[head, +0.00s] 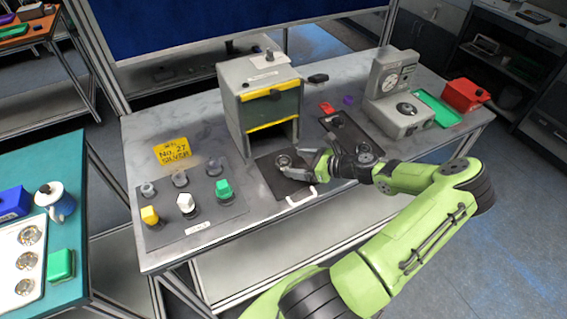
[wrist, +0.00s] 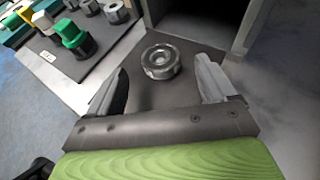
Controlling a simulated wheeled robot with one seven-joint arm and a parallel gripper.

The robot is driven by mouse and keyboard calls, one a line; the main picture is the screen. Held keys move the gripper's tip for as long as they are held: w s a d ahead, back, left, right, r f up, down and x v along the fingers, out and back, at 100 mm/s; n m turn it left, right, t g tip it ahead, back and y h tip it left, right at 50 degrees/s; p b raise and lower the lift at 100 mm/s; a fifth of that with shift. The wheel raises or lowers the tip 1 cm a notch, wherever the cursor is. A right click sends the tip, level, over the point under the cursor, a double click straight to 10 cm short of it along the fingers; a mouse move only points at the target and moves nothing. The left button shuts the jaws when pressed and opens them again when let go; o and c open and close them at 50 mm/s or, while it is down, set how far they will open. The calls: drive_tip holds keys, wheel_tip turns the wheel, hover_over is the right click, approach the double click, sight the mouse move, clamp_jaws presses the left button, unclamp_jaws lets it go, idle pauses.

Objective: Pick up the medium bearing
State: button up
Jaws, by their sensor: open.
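The medium bearing appears to be the grey metal ring (wrist: 161,61) lying flat on a dark tray (wrist: 185,88) in the wrist view. In the head view the bearing (head: 283,160) sits on the dark tray (head: 266,172) in front of the grey box's opening. My gripper (wrist: 164,78) is open. Its two fingers stand apart on either side, with the bearing a little beyond the fingertips and between their lines. In the head view my gripper (head: 300,165) reaches in from the right, close to the bearing and partly over the tray.
A grey box machine (head: 258,105) with yellow edges stands behind the tray. A dark mat (head: 190,217) at left holds several metal parts and coloured pieces. A grey gauge device (head: 398,95), green tray (head: 437,108) and red box (head: 462,95) stand at right.

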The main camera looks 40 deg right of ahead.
sight(281, 161)
drive_tip(key=x, duration=0.4)
drive_tip(key=shift+s, duration=0.15)
drive_tip(key=shift+c, duration=1.1)
drive_tip(key=c, duration=1)
drive_tip(key=shift+r, duration=0.1)
wheel_tip(281, 161, up, 10)
drive_tip(key=shift+f+p, duration=0.1)
drive_tip(key=shift+p, duration=0.65)
drive_tip(key=a+f+n+g+y, duration=0.1)
drive_tip(key=a+n+y, duration=0.1)
drive_tip(key=a, duration=0.7)
drive_tip(key=w+a+f+n+g+y, duration=0.1)
drive_tip(key=a+n+g+y, duration=0.1)
drive_tip(key=a, duration=0.7)
drive_tip(key=w+a+f+n+g+y, duration=0.1)
drive_tip(key=a+n+y, duration=0.1)
drive_tip(key=a, duration=0.7)
drive_tip(key=shift+w+a+f+n+g, duration=0.15)
drive_tip(key=shift+a+f+n+g, duration=0.1)
drive_tip(key=shift+a+n+g, duration=0.15)
